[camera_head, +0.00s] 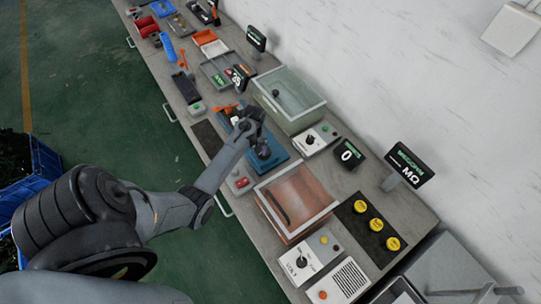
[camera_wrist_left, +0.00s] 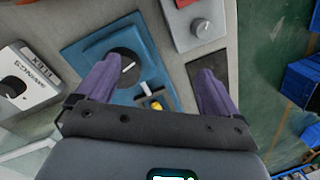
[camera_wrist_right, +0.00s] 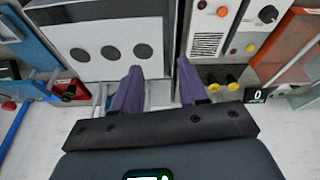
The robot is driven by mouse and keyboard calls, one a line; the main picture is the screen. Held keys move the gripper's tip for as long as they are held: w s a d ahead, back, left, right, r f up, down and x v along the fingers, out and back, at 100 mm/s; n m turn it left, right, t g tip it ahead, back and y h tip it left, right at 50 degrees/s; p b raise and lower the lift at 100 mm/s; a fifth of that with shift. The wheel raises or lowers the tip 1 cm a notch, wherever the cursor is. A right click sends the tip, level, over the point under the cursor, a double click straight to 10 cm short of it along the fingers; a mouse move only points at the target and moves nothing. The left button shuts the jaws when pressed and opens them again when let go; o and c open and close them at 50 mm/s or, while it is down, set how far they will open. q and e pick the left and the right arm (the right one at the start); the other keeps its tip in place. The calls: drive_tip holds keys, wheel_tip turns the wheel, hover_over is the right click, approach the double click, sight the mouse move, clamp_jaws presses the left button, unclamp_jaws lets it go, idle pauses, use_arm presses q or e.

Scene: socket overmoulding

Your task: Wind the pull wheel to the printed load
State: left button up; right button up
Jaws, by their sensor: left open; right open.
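In the left wrist view a black round wheel (camera_wrist_left: 124,66) with a white mark sits on a blue fixture (camera_wrist_left: 88,48). A small white and yellow part (camera_wrist_left: 155,102) stands beside it. I take this wheel to be the pull wheel. My left gripper (camera_wrist_left: 157,76) is open above the fixture, its purple fingers apart, the left one near the wheel. In the head view the left gripper (camera_head: 253,116) hides part of the blue fixture (camera_head: 284,160). My right gripper (camera_wrist_right: 159,70) is open and empty. No printed load is legible to me.
A black display (camera_head: 348,154) reads 0. A clear-walled tank (camera_head: 305,119) and a brown tray (camera_head: 318,221) flank the blue fixture. Another display (camera_head: 410,166) shows MΩ. A white wall bounds the bench.

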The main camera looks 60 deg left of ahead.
use_arm(q)
drive_tip(key=w+a+r+t, duration=0.1)
drive_tip(key=w+r, duration=0.2)
drive_tip(key=w, duration=0.3)
wheel_tip(320, 180, down, 10)
drive_tip(key=shift+b, duration=0.85)
